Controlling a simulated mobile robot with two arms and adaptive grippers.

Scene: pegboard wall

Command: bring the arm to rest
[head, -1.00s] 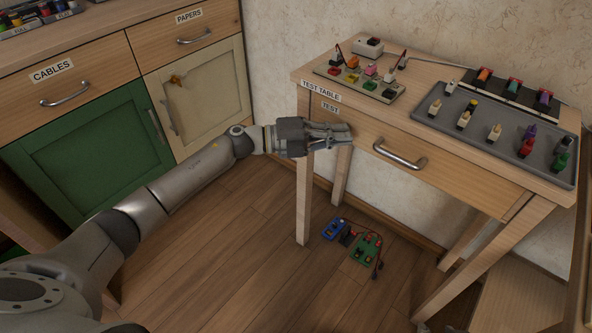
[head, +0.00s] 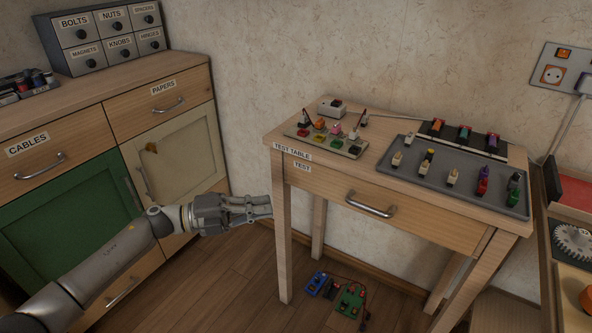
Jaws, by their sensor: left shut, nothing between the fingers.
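My left arm comes in from the lower left in the head view. Its gripper (head: 250,208) is shut and empty. It appears just left of the test table's (head: 283,240) front left leg, below the drawer marked TEST (head: 330,183). I cannot tell whether the fingertips touch the leg; a small gap seems to show. My right gripper is not in view.
The table carries a grey tray (head: 405,178) with several coloured pieces and a small board (head: 348,152). A blue block (head: 316,284) and a green board (head: 350,300) lie on the floor below. A cabinet with a green door (head: 70,215) stands left. A socket plate (head: 556,70) is on the wall.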

